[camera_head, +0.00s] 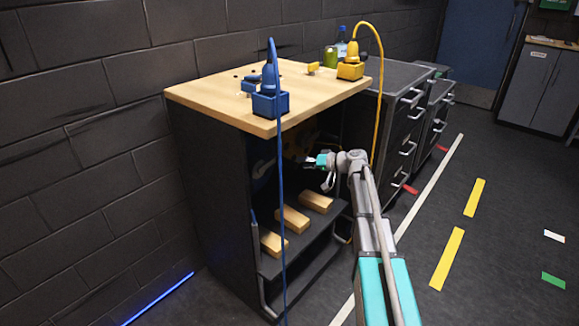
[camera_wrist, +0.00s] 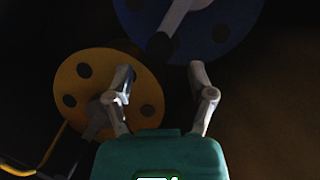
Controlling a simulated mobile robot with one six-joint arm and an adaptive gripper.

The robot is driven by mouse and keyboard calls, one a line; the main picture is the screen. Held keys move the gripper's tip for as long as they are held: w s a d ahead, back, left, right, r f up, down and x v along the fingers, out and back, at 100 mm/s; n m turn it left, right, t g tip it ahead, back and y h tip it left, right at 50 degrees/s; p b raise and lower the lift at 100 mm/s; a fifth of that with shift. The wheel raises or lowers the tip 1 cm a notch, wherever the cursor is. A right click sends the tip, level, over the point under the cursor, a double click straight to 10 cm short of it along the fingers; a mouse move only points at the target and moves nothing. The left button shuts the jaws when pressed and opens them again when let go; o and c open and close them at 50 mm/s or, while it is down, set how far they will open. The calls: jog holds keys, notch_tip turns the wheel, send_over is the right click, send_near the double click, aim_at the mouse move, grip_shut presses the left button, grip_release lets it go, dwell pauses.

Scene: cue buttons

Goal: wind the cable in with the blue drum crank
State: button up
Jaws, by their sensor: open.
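The blue drum (camera_wrist: 235,22) fills the top of the wrist view, partly cut off by the frame edge. Its light grey crank arm (camera_wrist: 178,12) runs down to a dark knob (camera_wrist: 159,46). My gripper (camera_wrist: 161,72) is open and empty, its two fingers apart below the knob, which shows between and above them. I cannot tell the depth between them. In the head view my gripper (camera_head: 316,162) reaches into the dark front of the cabinet. The blue cable (camera_head: 281,200) hangs from a blue box (camera_head: 270,103) at the wooden top's front edge.
A yellow drum (camera_wrist: 85,85) lies close left of the blue one, partly behind my left finger. The yellow cable (camera_head: 380,80) loops from a yellow box (camera_head: 350,70). Wooden blocks (camera_head: 292,218) lie on the lower shelf. Grey drawers (camera_head: 400,125) stand right of the cabinet.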

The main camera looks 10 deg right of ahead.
aim_at(290, 163)
jog(key=shift+b+x, duration=0.55)
jog(key=shift+x, duration=2.3)
grip_shut()
